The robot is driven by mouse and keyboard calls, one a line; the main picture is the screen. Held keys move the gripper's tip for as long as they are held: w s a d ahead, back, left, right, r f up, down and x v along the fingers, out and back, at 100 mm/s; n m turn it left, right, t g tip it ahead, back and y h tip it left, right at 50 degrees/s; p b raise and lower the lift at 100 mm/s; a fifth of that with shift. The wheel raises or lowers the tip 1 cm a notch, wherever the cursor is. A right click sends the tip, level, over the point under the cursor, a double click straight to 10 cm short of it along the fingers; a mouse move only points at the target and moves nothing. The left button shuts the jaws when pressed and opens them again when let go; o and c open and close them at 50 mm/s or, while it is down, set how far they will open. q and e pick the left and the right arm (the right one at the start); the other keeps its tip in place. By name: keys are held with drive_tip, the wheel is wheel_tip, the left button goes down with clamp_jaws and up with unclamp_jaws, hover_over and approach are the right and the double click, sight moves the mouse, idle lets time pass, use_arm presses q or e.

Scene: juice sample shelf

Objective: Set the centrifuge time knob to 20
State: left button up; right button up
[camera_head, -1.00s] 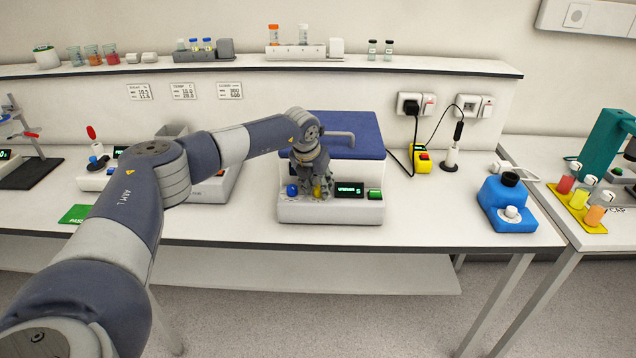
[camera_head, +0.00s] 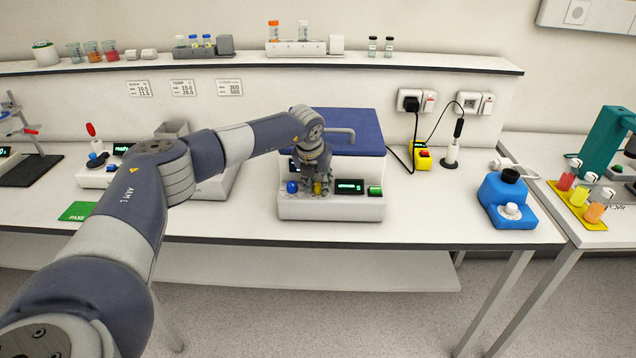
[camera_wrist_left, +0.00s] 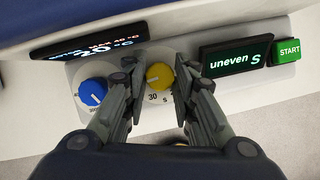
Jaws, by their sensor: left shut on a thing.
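The centrifuge (camera_head: 330,208) is a white box with a blue lid, standing on the bench in the head view. Its yellow time knob (camera_wrist_left: 159,77) carries a pale mark pointing left and slightly down in the left wrist view. The printed labels "30" and "S" sit below the knob; other scale marks are hidden. My left gripper (camera_wrist_left: 160,88) is shut on the yellow knob, one finger at each side. A blue knob (camera_wrist_left: 92,92) is to its left. The green-lettered display (camera_wrist_left: 236,58) reads "uneven S". My right gripper is not in view.
A green START button (camera_wrist_left: 288,50) is right of the display. A dark upper display (camera_wrist_left: 90,40) shows a temperature.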

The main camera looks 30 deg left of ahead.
use_arm(q)
drive_tip(key=n+y+b, duration=0.1)
drive_tip(key=n, duration=0.2)
drive_tip(key=shift+d+f, duration=0.1)
drive_tip(key=n+b, duration=0.1)
drive_tip(key=n, duration=0.1)
drive_tip(key=n+g+y+b, duration=0.1)
drive_tip(key=n, duration=0.2)
drive_tip(key=shift+w+d+g+y+b, duration=0.1)
drive_tip(key=shift+w+g+y+b, duration=0.05)
drive_tip(key=shift+g+y+b, duration=0.2)
drive_tip(key=n+g+b, duration=0.1)
drive_tip(key=n, duration=0.2)
drive_tip(key=shift+w+y, duration=0.1)
drive_tip(key=shift+y, duration=0.15)
drive_tip(key=shift+n+g+b, duration=0.35)
drive_tip(key=shift+n+b, duration=0.1)
drive_tip(key=shift+n, duration=0.45)
drive_tip(key=shift+r, duration=0.2)
drive_tip(key=o, duration=0.8)
drive_tip(key=shift+c, duration=0.2)
